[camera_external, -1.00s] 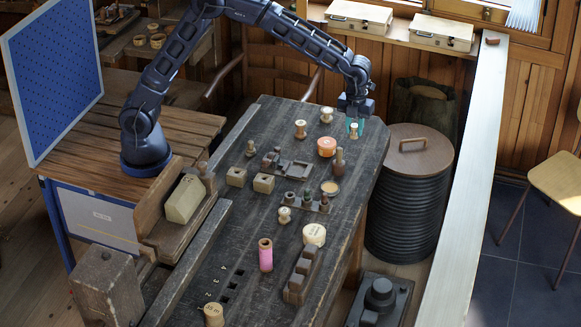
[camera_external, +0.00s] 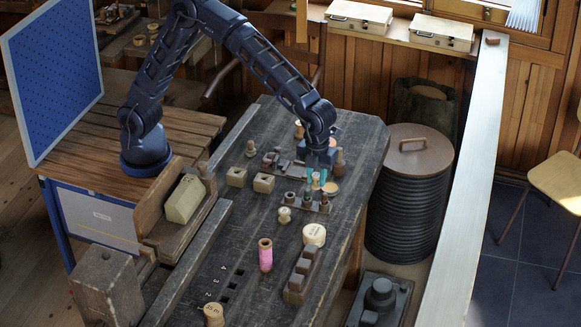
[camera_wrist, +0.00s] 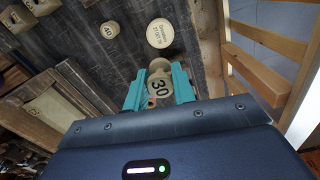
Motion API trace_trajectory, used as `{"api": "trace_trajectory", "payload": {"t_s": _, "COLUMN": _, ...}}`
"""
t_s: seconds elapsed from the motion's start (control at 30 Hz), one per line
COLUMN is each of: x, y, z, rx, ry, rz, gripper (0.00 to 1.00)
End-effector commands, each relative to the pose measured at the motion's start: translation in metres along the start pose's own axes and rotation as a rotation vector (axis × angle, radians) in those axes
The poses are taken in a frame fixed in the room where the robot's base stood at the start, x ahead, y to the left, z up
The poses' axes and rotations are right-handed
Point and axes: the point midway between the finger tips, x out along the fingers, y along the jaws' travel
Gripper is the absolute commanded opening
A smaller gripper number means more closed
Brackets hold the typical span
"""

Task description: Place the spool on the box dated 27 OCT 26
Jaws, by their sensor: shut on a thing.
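My gripper (camera_external: 317,178) is shut on a small wooden spool, whose end marked 30 (camera_wrist: 159,88) faces the wrist camera between the teal fingers. The spool is held above the dark bench, over the rack of small bobbins. A round cream box (camera_external: 314,234) with dark lettering on its lid stands on the bench, nearer the external camera than the gripper. It also shows in the wrist view (camera_wrist: 160,33), ahead of the held spool and apart from it. Its lid bears a date ending OCT 26; the day is too small to read surely.
A spool marked 40 (camera_wrist: 111,29) stands left of the box; it also shows in the external view (camera_external: 284,215). A pink-wound spool (camera_external: 265,255) and a dark block rack (camera_external: 303,275) stand nearer the external camera. The bobbin rack (camera_external: 307,202) lies close beneath my gripper.

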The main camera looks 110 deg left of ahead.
Motion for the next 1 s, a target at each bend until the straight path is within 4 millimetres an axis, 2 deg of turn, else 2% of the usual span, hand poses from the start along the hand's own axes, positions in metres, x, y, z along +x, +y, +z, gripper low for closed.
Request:
{"api": "trace_trajectory", "payload": {"t_s": 0.1, "x": 0.028, "y": 0.001, "z": 0.0, "rx": 0.001, "ry": 0.0, "rz": 0.005, "gripper": 0.05}}
{"api": "trace_trajectory", "payload": {"t_s": 0.5, "x": 0.112, "y": 0.001, "z": -0.001, "rx": 0.002, "ry": 0.0, "rz": 0.003, "gripper": 0.05}}
{"api": "trace_trajectory", "payload": {"t_s": 0.63, "x": 0.128, "y": 0.0, "z": 0.0, "rx": 0.001, "ry": 0.0, "rz": 0.002, "gripper": 0.05}}
{"api": "trace_trajectory", "payload": {"t_s": 0.87, "x": 0.139, "y": 0.0, "z": 0.0, "rx": 0.001, "ry": 0.0, "rz": 0.001, "gripper": 0.05}}
{"api": "trace_trajectory", "payload": {"t_s": 1.0, "x": 0.158, "y": 0.0, "z": 0.0, "rx": 0.001, "ry": 0.0, "rz": 0.003, "gripper": 0.05}}
